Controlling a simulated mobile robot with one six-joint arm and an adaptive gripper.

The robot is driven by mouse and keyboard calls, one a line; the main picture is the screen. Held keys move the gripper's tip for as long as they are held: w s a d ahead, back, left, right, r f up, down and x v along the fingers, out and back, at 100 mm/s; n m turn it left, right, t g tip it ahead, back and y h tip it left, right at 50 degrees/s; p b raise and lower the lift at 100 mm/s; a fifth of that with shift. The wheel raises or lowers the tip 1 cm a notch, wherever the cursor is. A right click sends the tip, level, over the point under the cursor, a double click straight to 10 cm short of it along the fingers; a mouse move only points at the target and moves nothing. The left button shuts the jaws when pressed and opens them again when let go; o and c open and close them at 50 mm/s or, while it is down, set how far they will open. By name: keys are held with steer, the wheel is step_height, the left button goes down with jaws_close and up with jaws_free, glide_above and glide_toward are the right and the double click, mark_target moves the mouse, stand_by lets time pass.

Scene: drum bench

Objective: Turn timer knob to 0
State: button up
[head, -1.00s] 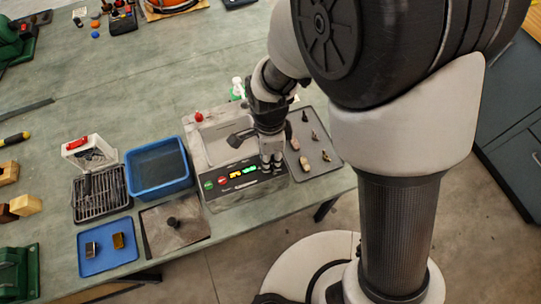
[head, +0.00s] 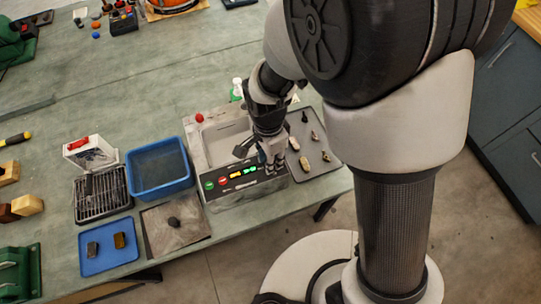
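The grey machine (head: 200,152) stands near the table's front edge, with a dark control panel on its front. The panel shows a green button (head: 209,185), a red button (head: 222,181), and a lit yellow and green display (head: 243,172). My gripper (head: 275,169) points down at the right end of this panel, in front of it. The timer knob cannot be made out; my gripper covers that end of the panel. Whether the fingers touch a knob, and how wide they stand, cannot be told at this size.
A dark tray (head: 328,170) with several small stones lies right of the machine. To the left are a blue bin (head: 160,190), a dark rack (head: 88,211), a blue tray (head: 97,264) and a dark square plate (head: 156,245). The table behind the machine is mostly clear.

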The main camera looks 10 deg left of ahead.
steer(key=n, duration=0.4)
steer(key=shift+n, duration=0.4)
steer(key=n, duration=0.3)
steer(key=shift+n+p, duration=0.3)
steer(key=n, duration=0.4)
steer(key=shift+s+t, duration=0.1)
steer(key=shift+t, duration=0.2)
steer(key=n+p, duration=0.1)
steer(key=n, duration=0.3)
steer(key=n+p, duration=0.1)
steer(key=n, duration=0.3)
steer(key=shift+r+n, duration=0.1)
steer(key=shift+n, duration=0.2)
steer(key=n+p, duration=0.2)
steer(key=n, duration=0.1)
steer(key=shift+n, duration=0.4)
steer(key=n+p, duration=0.3)
steer(key=n, duration=0.1)
steer(key=shift+d, duration=0.1)
steer(key=shift+n+y+p, duration=0.3)
steer(key=shift+n+p, duration=1.1)
steer(key=shift+p, duration=0.05)
